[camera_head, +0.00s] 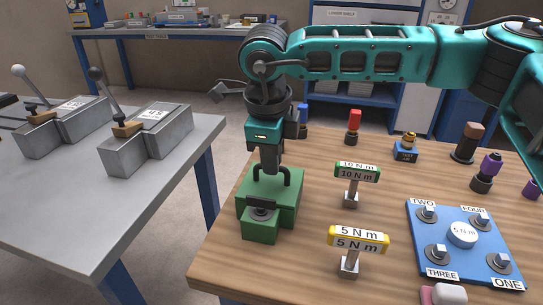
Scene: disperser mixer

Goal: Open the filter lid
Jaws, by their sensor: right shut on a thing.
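My right arm reaches in from the right, and its gripper (265,163) points straight down over a green box (270,205). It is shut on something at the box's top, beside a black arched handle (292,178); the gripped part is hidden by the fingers. A dark round fitting (262,212) sits on the box's front part. No part is labelled as a filter lid. My left gripper is not in view.
On the wooden table (310,260) stand a green 10 N m tool (357,172), a yellow 5 N m tool (358,240), a red-topped item (353,124) and purple-topped pieces (490,167). A grey table (60,215) with lever blocks (145,138) is left, across a gap.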

